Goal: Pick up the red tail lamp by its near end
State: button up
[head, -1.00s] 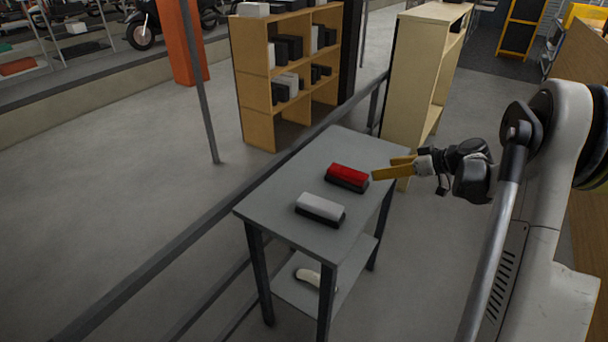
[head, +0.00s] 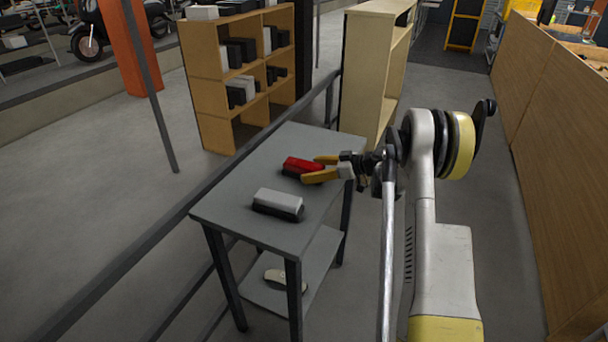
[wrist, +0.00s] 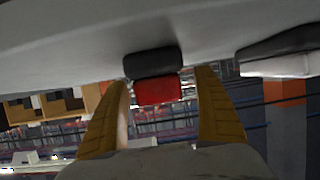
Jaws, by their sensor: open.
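The red tail lamp (head: 302,165), a red block on a black base, lies on the grey table (head: 235,205). My gripper (head: 311,170) is open, with its yellow fingers at the lamp's right end in the head view. In the wrist view, the lamp (wrist: 155,90) shows between and beyond the two fingers (wrist: 160,108), with its black base upward. A gap shows on each side of it there. Whether a finger touches the lamp cannot be told.
A white lamp on a black base (head: 278,203) lies nearer on the same table and shows at the right in the wrist view (wrist: 280,62). A pale object (head: 285,279) lies on the lower shelf. A wooden shelf unit (head: 212,113) and a pale cabinet (head: 362,75) stand behind.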

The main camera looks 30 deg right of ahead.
aim_at(304, 170)
jog(key=b+x, duration=0.1)
jog(key=x, duration=0.2)
jog(key=shift+w+f, duration=0.1)
jog(key=shift+f, duration=0.15)
jog(key=shift+r, duration=0.1)
jog(key=shift+c, duration=0.3)
jog(key=c, duration=1.4)
